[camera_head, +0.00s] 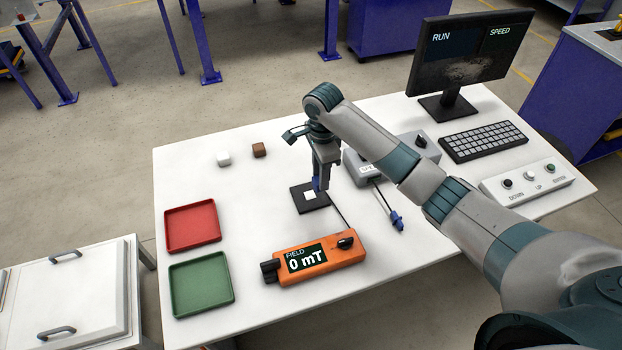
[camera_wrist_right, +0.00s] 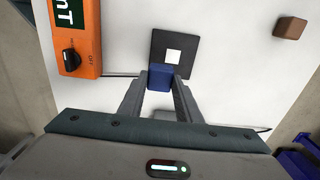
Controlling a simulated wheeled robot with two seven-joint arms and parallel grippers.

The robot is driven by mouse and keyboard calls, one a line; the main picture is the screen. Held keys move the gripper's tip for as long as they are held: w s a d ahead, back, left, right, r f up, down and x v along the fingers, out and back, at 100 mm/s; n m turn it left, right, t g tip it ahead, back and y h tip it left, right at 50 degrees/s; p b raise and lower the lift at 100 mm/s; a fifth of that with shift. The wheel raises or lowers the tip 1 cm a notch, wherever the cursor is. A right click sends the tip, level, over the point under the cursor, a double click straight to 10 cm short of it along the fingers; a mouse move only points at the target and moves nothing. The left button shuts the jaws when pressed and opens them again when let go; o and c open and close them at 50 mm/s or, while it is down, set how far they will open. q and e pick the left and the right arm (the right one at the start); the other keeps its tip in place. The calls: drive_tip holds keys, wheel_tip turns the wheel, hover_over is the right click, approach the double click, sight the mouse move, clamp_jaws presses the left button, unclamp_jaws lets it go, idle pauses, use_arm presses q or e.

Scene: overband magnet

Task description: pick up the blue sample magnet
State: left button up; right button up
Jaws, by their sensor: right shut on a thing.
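The blue sample magnet (camera_wrist_right: 160,77) is a small blue block between the two fingers of my right gripper (camera_wrist_right: 160,85) in the wrist view. The right gripper is shut on it. In the head view the blue magnet (camera_head: 317,184) shows at the tips of the right gripper (camera_head: 322,178), by the black square pad (camera_head: 301,206) with a white square in its middle. I cannot tell whether the magnet touches the pad or hangs just above it. My left gripper is not in view.
An orange field meter (camera_head: 318,262) reading 0 mT stands in front. Red (camera_head: 192,226) and green (camera_head: 201,282) trays lie left. White (camera_head: 224,159) and brown (camera_head: 259,150) blocks sit behind. A grey box (camera_head: 366,172), blue-tipped probe (camera_head: 396,220), keyboard (camera_head: 484,142) and button panel (camera_head: 526,183) are right.

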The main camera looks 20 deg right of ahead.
drive_tip(key=s+d+r, duration=0.5)
drive_tip(key=s, duration=0.1)
drive_tip(key=shift+d, duration=0.35)
idle(0.6)
